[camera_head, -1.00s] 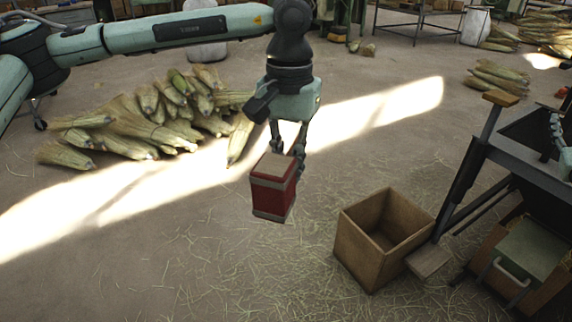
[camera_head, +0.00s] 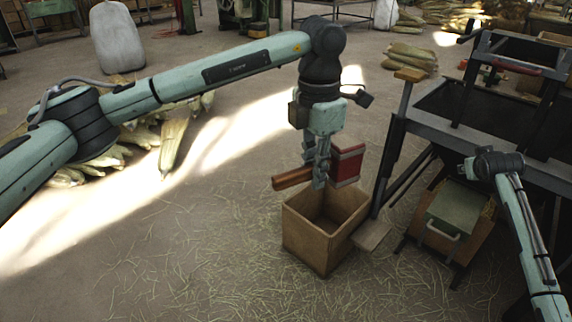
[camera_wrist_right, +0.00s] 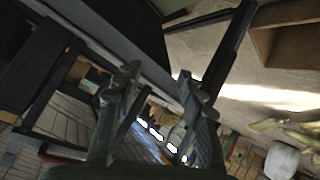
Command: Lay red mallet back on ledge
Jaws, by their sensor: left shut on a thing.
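The red mallet (camera_head: 347,163) has a boxy red head with pale bands and a reddish-brown wooden handle. My left gripper (camera_head: 320,183) points down and is shut on the mallet, which hangs in the air over the back of the open wooden box (camera_head: 304,237) in the head view. The handle sticks out to the left and the head is on the right. The exact grip point is partly hidden by the fingers. My right gripper (camera_wrist_right: 155,82) has its fingers apart with nothing between them. A small wooden ledge (camera_head: 372,236) sits low on the dark frame, right of the box.
A dark metal machine frame (camera_head: 395,140) with a wood-topped post (camera_head: 410,75) stands right of the box. A green lidded box with a handle (camera_head: 456,217) is beneath it. Corn-like bundles (camera_head: 172,142) lie behind my left arm. Straw-strewn floor is clear in front.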

